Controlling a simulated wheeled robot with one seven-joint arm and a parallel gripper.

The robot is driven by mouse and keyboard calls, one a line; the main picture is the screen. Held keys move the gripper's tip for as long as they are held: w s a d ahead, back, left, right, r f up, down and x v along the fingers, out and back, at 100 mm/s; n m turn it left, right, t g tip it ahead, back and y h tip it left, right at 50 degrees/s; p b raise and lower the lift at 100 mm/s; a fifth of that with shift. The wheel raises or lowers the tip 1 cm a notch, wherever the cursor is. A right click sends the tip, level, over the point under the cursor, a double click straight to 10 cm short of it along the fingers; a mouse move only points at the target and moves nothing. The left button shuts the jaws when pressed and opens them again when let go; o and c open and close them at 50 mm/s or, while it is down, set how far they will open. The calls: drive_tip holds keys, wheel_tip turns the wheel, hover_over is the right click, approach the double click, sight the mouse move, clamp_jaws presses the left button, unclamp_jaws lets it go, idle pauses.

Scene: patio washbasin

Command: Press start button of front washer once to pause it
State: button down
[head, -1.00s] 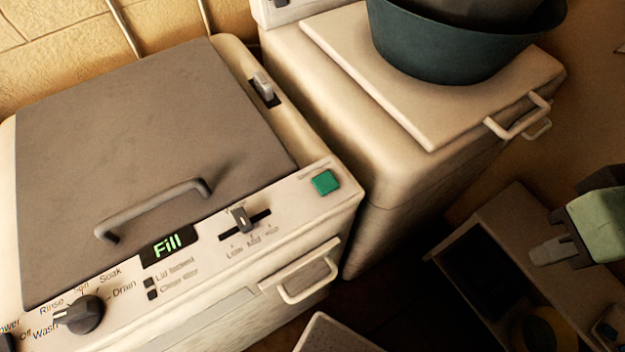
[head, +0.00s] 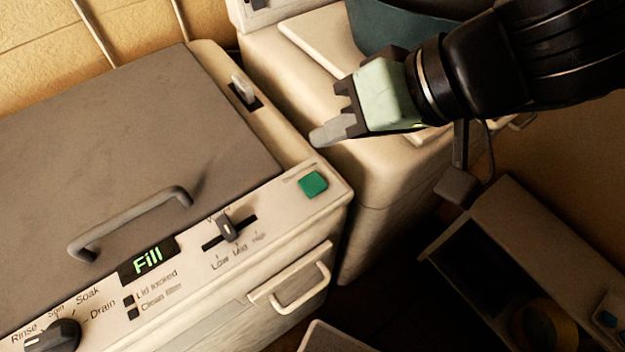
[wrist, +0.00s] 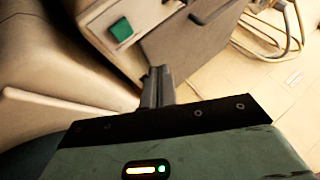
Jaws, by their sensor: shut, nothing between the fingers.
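The front washer (head: 300,215) has a grey lid (head: 130,150) and a sloped control panel. Its display (head: 148,259) reads "Fill" in green. A green square button (head: 313,184) sits at the panel's right end; I take it to be the start button, as its label is too small to read. It also shows in the wrist view (wrist: 121,30). My gripper (head: 327,132) is shut and empty, above and slightly right of the green button in the head view, apart from it. In the wrist view its fingertips (wrist: 158,72) are below and right of the button.
A second washer (head: 400,175) stands behind to the right, with a dark teal basin (head: 385,28) on its lid, partly hidden by my arm. A cabinet (head: 550,240) stands at lower right.

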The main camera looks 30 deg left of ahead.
drive_tip(key=shift+w+a+r+y, duration=0.15)
drive_tip(key=shift+a+y, duration=0.25)
drive_tip(key=shift+a, duration=0.45)
drive_tip(key=b, duration=0.6)
hover_over(320, 185)
wheel_tip(320, 185, down, 8)
drive_tip(key=shift+r, duration=0.15)
drive_tip(key=shift+f+b, duration=0.65)
drive_tip(key=shift+b, duration=0.4)
drive_tip(key=shift+f, duration=0.15)
idle(0.4)
drive_tip(key=shift+f+b, duration=0.3)
drive_tip(key=shift+b, duration=0.4)
